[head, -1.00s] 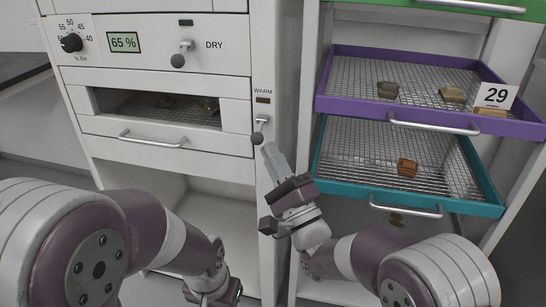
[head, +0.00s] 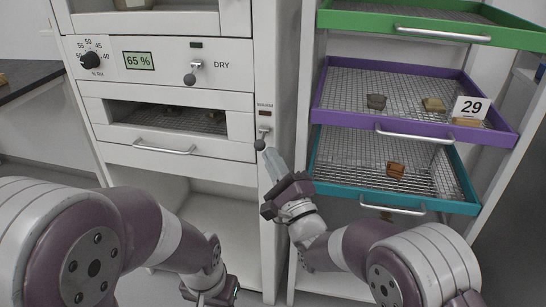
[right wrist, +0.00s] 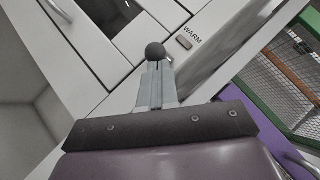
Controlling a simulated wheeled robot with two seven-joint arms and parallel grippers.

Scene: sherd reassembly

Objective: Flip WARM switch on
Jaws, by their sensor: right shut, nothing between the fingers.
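The WARM switch (head: 261,141) is a small lever with a dark ball knob on the cabinet's right post, and it points downward. Above it is a dark, unlit indicator (head: 265,113). My right gripper (head: 270,158) is shut and empty, its fingertips just below the knob. In the right wrist view the dark ball (right wrist: 155,50) sits right at the tips of the closed fingers (right wrist: 155,70); I cannot tell whether they touch. The WARM label (right wrist: 193,35) and indicator (right wrist: 184,43) show beside it. My left gripper (head: 212,293) is low at the bottom edge, its fingers unclear.
The DRY switch (head: 191,76), humidity dial (head: 90,60) and 65 % display (head: 139,61) are on the panel above. A drawer handle (head: 163,147) is to the left. Purple (head: 330,110) and teal (head: 330,188) trays with sherds stick out at right.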

